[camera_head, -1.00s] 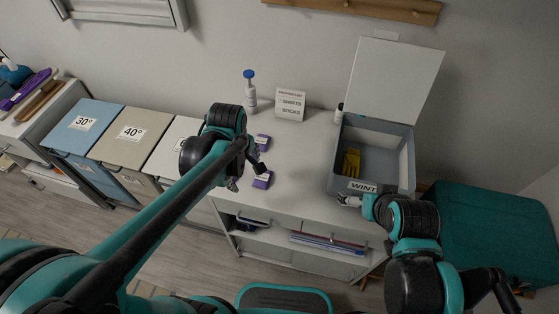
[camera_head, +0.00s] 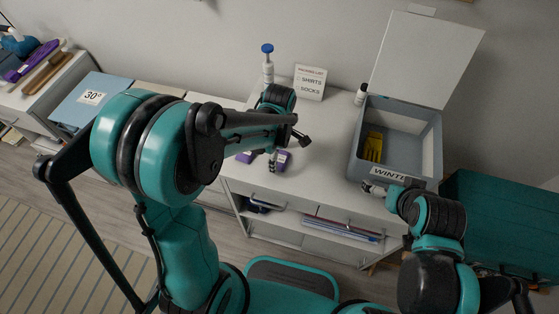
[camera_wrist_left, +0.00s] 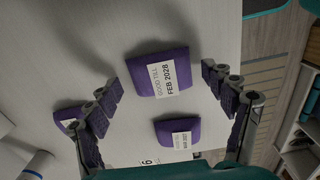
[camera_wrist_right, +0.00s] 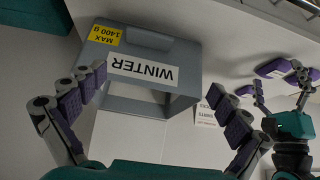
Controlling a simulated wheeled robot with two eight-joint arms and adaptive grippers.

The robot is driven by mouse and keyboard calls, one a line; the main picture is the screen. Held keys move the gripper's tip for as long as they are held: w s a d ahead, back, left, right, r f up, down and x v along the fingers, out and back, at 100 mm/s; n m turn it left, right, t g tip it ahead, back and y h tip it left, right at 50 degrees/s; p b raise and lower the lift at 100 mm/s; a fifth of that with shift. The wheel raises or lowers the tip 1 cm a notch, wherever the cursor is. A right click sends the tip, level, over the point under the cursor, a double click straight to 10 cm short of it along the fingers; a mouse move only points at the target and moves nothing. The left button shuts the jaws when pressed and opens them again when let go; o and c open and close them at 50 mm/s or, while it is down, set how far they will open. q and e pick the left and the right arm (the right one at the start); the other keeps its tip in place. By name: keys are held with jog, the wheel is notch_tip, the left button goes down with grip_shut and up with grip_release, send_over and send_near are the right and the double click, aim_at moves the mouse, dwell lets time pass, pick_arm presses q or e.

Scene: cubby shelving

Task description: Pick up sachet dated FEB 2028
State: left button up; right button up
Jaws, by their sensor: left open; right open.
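In the left wrist view the purple sachet labelled "FEB 2028" (camera_wrist_left: 150,61) lies flat on the pale top, ahead of and between my open left fingers (camera_wrist_left: 161,84), apart from them. A second purple sachet (camera_wrist_left: 177,131) with a label I read only in part lies lower between the fingers. A third (camera_wrist_left: 70,113) is partly behind the left finger. In the head view my left gripper (camera_head: 287,151) is over purple sachets (camera_head: 283,157) (camera_head: 245,157); their dates are too small to read. My right gripper (camera_wrist_right: 156,84) is open and empty before the grey WINTER box (camera_wrist_right: 150,88).
The WINTER box (camera_head: 425,118) stands open with a yellow item (camera_head: 373,146) inside. A white bottle with blue cap (camera_head: 268,68), a packing list card (camera_head: 310,82) and a small dark-capped bottle (camera_head: 361,94) stand behind. The pale top between sachets and box is clear.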

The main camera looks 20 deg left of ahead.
pick_arm(q)
jog(key=c, duration=1)
jog(key=shift+r, duration=0.1)
